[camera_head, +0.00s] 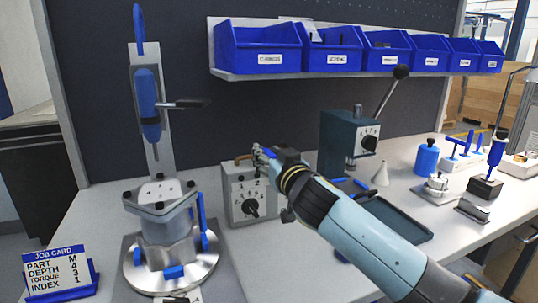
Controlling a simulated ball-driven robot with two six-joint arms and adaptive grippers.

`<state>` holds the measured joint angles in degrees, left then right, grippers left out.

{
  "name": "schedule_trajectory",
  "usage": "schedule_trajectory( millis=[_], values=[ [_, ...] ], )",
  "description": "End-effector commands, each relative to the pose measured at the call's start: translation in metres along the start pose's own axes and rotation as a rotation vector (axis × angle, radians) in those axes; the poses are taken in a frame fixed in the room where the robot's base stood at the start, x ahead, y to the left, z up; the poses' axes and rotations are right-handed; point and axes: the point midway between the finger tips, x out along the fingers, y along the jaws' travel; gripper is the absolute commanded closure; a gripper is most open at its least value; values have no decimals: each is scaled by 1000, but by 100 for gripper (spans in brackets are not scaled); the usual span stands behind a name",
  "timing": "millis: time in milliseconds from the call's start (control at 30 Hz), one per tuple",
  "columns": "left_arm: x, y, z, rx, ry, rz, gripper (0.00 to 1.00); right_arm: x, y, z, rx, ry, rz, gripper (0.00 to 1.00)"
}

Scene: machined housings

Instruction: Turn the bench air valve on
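A grey box (237,192) with a black pointer knob (251,207) on its marked face stands on the bench near the middle. An orange-brown handle (244,157) shows at its top; I cannot tell for certain whether this is the air valve's lever. My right gripper (268,168) comes in from the lower right and is at the box's upper right corner, close to the handle. It hides the box's right side. Its fingers are partly hidden by its own body, so I cannot tell whether they are open or touching anything. My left gripper is not in view.
A fixture with a steel round base (172,268) and a blue-handled tool above stands left. A job card (54,270) is at front left. A dark green press (343,140) with a lever stands behind my arm, beside a dark tray (405,221). Blue bins (260,48) hang above.

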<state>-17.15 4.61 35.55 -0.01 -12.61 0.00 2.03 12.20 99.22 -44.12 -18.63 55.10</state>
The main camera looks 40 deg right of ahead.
Motion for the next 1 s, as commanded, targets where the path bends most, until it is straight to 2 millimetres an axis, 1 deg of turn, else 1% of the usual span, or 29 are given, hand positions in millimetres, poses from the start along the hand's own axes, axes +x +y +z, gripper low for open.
schedule_trajectory(
  millis=[33,200,233,667,1000],
  values=[
    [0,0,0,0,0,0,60,0,0,0,0,0,0,77],
    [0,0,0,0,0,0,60,0,0,0,0,0,0,99],
    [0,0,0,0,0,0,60,0,0,0,0,0,0,100],
    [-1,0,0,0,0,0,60,0,0,0,-1,-1,-6,100],
    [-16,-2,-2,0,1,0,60,-2,6,-1,-3,-3,-112,100]
  ],
)
